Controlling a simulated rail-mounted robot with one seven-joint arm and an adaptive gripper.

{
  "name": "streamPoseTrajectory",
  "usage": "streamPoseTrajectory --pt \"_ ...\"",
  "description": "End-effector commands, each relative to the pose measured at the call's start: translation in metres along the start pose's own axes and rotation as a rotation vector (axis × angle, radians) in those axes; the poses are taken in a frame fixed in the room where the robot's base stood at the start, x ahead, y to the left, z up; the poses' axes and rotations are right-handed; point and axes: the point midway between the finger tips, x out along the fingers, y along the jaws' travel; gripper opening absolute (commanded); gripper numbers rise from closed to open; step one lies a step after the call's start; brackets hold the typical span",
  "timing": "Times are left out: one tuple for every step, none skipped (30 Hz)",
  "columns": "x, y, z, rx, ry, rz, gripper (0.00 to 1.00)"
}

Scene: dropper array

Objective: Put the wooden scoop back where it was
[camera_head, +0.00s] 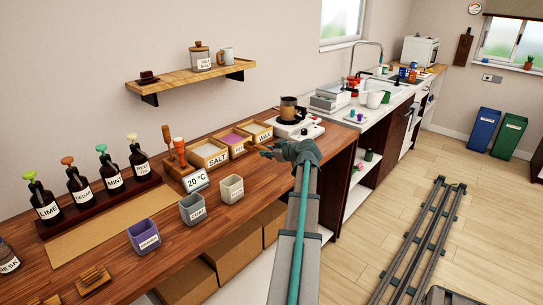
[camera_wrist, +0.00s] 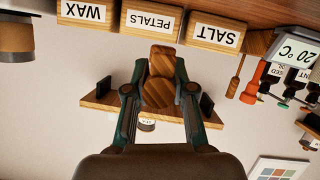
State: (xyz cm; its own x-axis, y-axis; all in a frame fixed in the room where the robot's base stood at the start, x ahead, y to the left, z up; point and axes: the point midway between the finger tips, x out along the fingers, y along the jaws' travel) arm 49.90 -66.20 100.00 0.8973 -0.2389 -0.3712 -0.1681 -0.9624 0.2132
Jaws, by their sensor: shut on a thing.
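The wooden scoop (camera_wrist: 160,62) is held between the two fingers of my gripper (camera_wrist: 160,92) in the wrist view, which looks upside down. In the head view my gripper (camera_head: 265,151) is in front of the wooden WAX box (camera_head: 258,131), and a small brown part of the scoop (camera_head: 252,147) shows at its tip. Behind the scoop in the wrist view are the SALT box (camera_wrist: 216,35), the PETALS box (camera_wrist: 151,22) and the WAX box (camera_wrist: 87,14). I cannot tell whether the scoop touches any box.
A tool holder with a wooden handle (camera_head: 167,135) and a red handle (camera_head: 180,148) stands left of the SALT box. A brown pot (camera_head: 290,110) sits on a white appliance behind.

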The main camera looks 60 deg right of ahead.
Motion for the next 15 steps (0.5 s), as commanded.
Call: streamPoseTrajectory --pt "0.001 0.0 0.002 0.005 0.0 -0.008 0.0" --pt "0.001 0.0 0.003 0.007 0.001 -0.011 0.0" --pt "0.001 -0.001 0.004 0.011 0.001 -0.013 0.0" --pt "0.002 -0.002 0.006 0.012 0.001 -0.014 0.0" --pt "0.003 -0.002 0.008 0.013 0.001 -0.014 0.0" --pt "0.004 -0.003 0.011 0.013 0.001 -0.014 0.0" --pt "0.004 -0.004 0.013 0.014 0.001 -0.013 0.0" --pt "0.005 -0.004 0.015 0.014 0.001 -0.013 0.0" --pt "0.007 -0.005 0.018 0.014 0.001 -0.013 0.0" --pt "0.008 -0.005 0.021 0.014 0.001 -0.012 0.0" --pt "0.009 -0.006 0.024 0.013 0.001 -0.012 0.0" --pt "0.01 -0.007 0.028 0.013 0.0 -0.012 0.0" --pt "0.012 -0.008 0.031 0.014 0.0 -0.012 0.0" --pt "0.013 -0.008 0.034 0.014 0.0 -0.012 0.0" --pt "0.014 -0.009 0.037 0.014 0.0 -0.012 0.0"
